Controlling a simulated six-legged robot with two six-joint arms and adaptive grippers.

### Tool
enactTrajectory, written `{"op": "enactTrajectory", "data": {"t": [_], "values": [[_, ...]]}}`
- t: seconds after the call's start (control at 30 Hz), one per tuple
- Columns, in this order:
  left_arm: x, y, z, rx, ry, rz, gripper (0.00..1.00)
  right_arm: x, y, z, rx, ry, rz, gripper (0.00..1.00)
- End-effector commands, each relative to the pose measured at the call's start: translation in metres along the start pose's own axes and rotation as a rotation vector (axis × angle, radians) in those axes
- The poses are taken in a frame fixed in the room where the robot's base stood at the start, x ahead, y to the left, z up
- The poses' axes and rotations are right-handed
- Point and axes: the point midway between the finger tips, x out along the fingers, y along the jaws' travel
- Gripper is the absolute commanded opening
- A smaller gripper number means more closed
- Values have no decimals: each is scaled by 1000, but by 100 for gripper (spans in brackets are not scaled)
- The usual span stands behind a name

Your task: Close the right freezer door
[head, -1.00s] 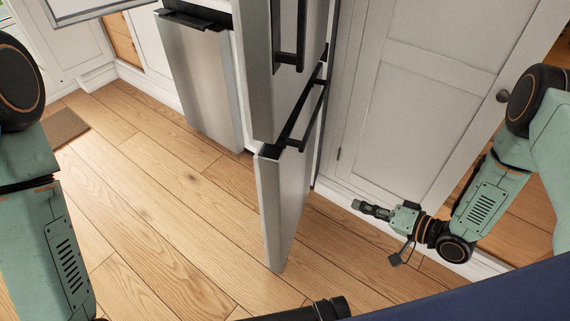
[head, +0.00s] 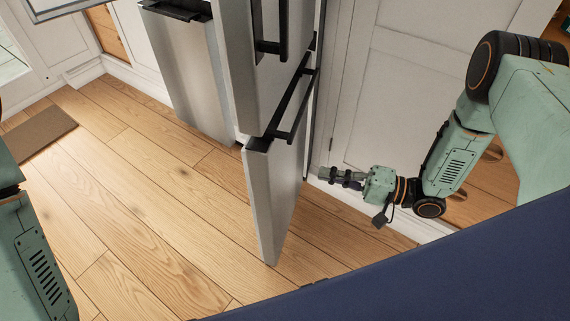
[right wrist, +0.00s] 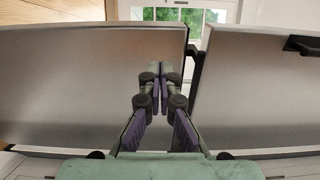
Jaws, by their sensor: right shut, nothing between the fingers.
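The right freezer door (head: 289,195) is the lower steel panel and stands swung open over the floor. A black handle bar (head: 298,98) runs along its top. My right gripper (head: 325,173) is shut and empty, to the right of this door on its handle side. In the right wrist view the shut fingers (right wrist: 161,74) point at the freezer door panel (right wrist: 75,85), which fills the left; I cannot tell whether they touch it. My left gripper is out of view; only part of my left arm shows.
Another open steel door (head: 243,70) with a black handle hangs directly above the freezer door. A white panelled door (head: 400,90) stands behind my right arm. A steel appliance (head: 190,75) stands further back. The wooden floor (head: 140,190) left of the freezer door is clear.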

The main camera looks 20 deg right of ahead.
Motion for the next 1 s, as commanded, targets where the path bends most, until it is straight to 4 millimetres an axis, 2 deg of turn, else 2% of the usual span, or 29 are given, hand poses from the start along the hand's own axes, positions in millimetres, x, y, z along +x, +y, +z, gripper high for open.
{"op": "enactTrajectory", "data": {"t": [0.03, 0.3, 0.5, 0.7, 1.0], "values": [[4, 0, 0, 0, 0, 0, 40, 12, 2, 1, 0, -7, -1, 0], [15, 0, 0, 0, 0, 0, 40, 63, 2, 0, -2, -8, 1, 0], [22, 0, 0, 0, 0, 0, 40, 93, 2, 0, -3, -7, 1, 0], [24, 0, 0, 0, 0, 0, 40, 106, 1, -1, -1, -3, 2, 0], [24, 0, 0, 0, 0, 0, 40, 108, 1, -1, -2, -3, 2, 0]]}}
